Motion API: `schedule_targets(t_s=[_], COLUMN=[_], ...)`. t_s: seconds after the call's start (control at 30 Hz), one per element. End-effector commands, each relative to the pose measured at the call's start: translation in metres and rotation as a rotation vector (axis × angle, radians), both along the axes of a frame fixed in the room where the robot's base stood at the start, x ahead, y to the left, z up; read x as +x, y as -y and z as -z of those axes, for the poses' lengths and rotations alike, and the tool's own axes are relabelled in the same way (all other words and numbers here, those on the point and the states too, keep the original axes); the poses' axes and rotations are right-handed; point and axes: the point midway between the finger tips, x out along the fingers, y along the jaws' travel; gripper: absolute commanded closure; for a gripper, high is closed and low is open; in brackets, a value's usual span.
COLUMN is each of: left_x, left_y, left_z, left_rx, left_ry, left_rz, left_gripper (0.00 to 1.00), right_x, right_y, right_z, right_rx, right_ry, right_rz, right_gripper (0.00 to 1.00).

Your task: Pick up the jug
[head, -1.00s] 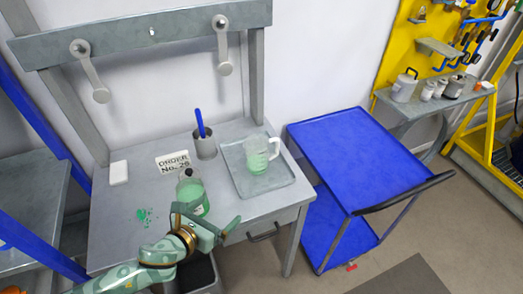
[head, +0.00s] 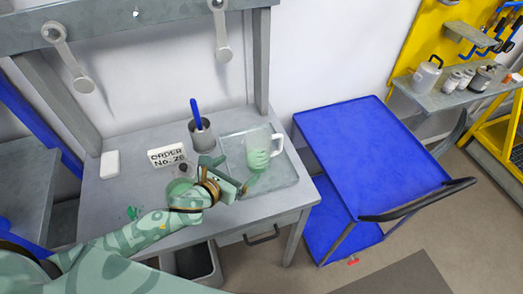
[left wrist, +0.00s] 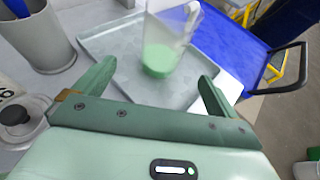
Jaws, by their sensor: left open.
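The jug (head: 259,150) is clear with a white handle on its right and green contents. It stands upright on the grey tray (head: 287,178) on the table. It also shows in the left wrist view (left wrist: 162,50), beyond and between the open fingers. My left gripper (head: 237,178) is open and empty, just in front of the jug and to its left; its fingers also show in the left wrist view (left wrist: 152,82). I see no contact with the jug. My right gripper is not in view.
A grey cup with a blue tool (head: 202,136) stands left of the tray. An order sign (head: 167,155) and a white block (head: 110,164) are further left. A blue cart (head: 365,150) stands to the right.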

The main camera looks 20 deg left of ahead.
Motion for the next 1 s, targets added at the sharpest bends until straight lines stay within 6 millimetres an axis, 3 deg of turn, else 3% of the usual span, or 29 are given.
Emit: schedule_targets(t_s=[0.2,0.4,0.63,0.97,1.0], left_x=[0.04,0.054,0.086,0.094,0.094], left_y=[0.013,0.018,0.033,0.035,0.035], left_z=[0.018,0.024,0.037,0.039,0.039], left_rx=[-0.002,-0.001,-0.002,0.0,0.0], left_ry=[0.001,0.0,-0.001,0.0,0.0], left_rz=[-0.002,0.0,-0.001,0.001,0.001], left_gripper=[0.04,0.04,0.04,0.04,0.15], right_x=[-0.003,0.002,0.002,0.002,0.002], right_y=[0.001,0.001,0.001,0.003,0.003], right_z=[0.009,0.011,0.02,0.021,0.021], right_rx=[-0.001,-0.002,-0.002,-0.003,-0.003], right_ry=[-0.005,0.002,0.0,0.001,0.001], right_rz=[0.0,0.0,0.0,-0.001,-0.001], right_gripper=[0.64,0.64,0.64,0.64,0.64])
